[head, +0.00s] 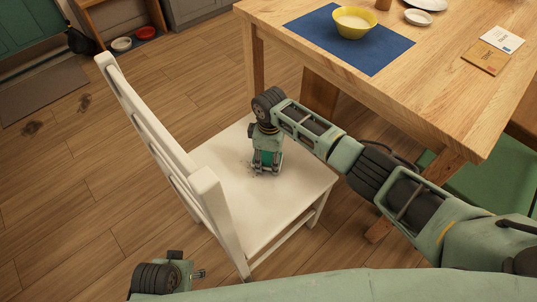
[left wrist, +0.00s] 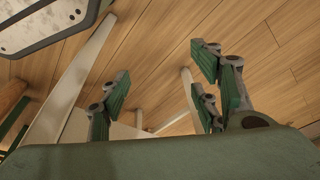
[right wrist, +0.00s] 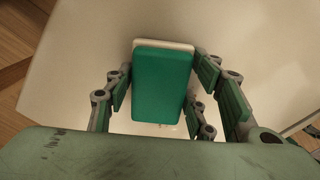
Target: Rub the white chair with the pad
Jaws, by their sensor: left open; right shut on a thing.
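The white chair (head: 221,206) stands left of the table, its slatted back toward the left. A dark smudge shows on its seat beside my right gripper (head: 266,168). The right gripper points down at the seat and is shut on the pad. In the right wrist view the pad (right wrist: 162,85) is a green block with a pale layer, held between the fingers over the seat (right wrist: 80,60). I cannot tell whether the pad touches the seat. My left gripper (left wrist: 165,95) is open and empty, above the floor by the chair; its fingertips show at the bottom of the head view.
The wooden table (head: 440,75) stands at the upper right with a blue mat (head: 385,58), a yellow bowl (head: 352,24), a plate and cards. A green seat (head: 462,185) is under its right side. The wooden floor left of the chair is clear, with dark stains (head: 33,128).

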